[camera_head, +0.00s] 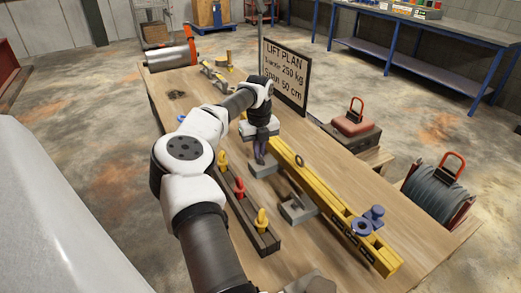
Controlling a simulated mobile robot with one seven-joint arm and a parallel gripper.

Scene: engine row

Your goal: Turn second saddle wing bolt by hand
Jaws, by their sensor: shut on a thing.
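My gripper (260,157) points down over a grey saddle block (264,170) beside the yellow beam (325,197). Its fingers are shut on the wing bolt at that saddle. The bolt itself is hidden by the fingers, so its angle cannot be told. A second grey saddle block (299,212), with a dark bar on top, sits nearer on the same side of the beam. A blue fitting (367,222) stands on the beam's near end. A dark ring stands on the beam near the gripper.
A dark rack (262,237) with yellow and red pins lies left of the beam. The lift plan sign (285,78) stands behind the gripper. A red-handled case (352,125) and a cable reel (437,190) are at right. Bare wood (345,160) shows right of the beam.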

